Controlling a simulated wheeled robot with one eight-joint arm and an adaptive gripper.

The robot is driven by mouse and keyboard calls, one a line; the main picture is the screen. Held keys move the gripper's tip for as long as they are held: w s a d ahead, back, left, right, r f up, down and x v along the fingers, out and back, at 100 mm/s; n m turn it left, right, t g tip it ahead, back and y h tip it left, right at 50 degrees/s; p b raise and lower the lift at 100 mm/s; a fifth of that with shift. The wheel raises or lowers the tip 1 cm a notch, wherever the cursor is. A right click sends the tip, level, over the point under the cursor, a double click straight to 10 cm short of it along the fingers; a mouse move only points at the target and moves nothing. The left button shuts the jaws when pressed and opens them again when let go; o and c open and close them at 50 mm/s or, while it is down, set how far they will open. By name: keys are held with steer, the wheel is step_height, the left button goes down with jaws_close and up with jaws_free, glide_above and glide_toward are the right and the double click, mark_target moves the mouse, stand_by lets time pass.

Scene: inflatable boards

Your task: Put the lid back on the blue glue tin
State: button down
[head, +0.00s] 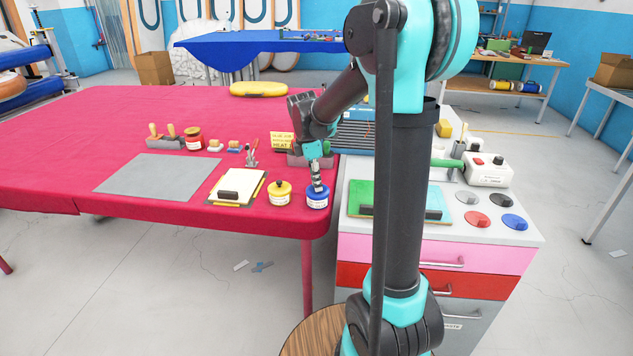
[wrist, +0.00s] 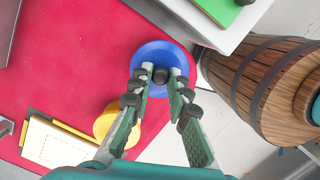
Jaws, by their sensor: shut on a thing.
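The blue glue tin (head: 317,203) stands upright near the front right corner of the red table, with a white label on its side. My gripper (head: 317,188) points down directly over it. In the wrist view the blue lid (wrist: 150,58) is a round disc seen from above, with a dark knob (wrist: 160,75) at its middle. My gripper (wrist: 160,82) is shut on that knob, one finger on each side. The lid is at the tin's top; I cannot tell whether it is fully seated. The lid hides the tin's opening.
A yellow tin (head: 280,194) stands close left of the blue tin, beside a clipboard (head: 237,188). A white-topped cabinet (head: 460,232) stands to the right, with red (head: 477,220), dark (head: 500,199) and blue (head: 515,222) round pieces. A grey mat (head: 160,177) lies farther left.

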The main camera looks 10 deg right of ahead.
stand_by(0.3)
steer(key=c, duration=1.4)
jaws_free()
steer(key=shift+o, duration=0.2)
steer(key=o, duration=0.5)
steer(key=shift+r, duration=3.5)
